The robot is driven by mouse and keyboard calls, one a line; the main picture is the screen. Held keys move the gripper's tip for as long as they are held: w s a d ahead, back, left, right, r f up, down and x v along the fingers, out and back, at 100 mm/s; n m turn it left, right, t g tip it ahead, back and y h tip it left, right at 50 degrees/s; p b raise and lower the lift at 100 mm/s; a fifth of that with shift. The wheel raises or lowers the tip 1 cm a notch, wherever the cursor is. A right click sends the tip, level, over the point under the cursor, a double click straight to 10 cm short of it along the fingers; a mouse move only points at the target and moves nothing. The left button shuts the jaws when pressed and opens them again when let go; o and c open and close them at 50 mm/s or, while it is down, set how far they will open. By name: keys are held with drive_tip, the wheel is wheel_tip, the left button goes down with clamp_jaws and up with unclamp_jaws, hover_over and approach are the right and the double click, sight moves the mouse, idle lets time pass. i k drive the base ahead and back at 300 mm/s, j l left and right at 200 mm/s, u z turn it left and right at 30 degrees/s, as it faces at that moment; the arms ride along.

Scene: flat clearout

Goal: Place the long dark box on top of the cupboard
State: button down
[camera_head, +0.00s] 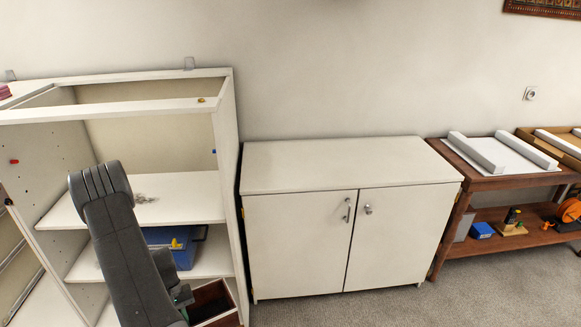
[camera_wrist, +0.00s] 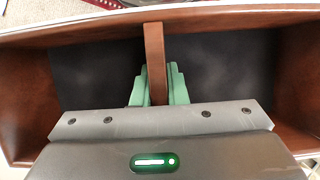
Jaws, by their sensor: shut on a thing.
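The long box is open-topped, with reddish-brown walls and a dark inside (camera_wrist: 219,66). A brown strip crosses its middle in the wrist view. My gripper (camera_wrist: 155,88) has green fingers on both sides of this strip and is shut on it. In the head view the box (camera_head: 227,318) is at the lower edge, in front of the open shelf unit, partly hidden by my arm. The cupboard (camera_head: 300,240) is white, with two shut doors, and stands right of the box. Its flat top (camera_head: 340,164) is bare.
The tall open shelf unit (camera_head: 226,150) adjoins the cupboard's left side and rises above it. A blue box (camera_head: 160,236) sits on its lower shelf. A brown wooden table (camera_head: 480,183) with white pieces stands right of the cupboard. Carpet (camera_head: 345,310) in front is clear.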

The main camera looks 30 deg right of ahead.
sight(341, 161)
drive_tip(key=k+l, duration=0.1)
drive_tip(key=l, duration=0.55)
drive_tip(key=k+l, duration=0.1)
drive_tip(key=l, duration=0.5)
drive_tip(key=k+l, duration=0.1)
drive_tip(key=l, duration=0.55)
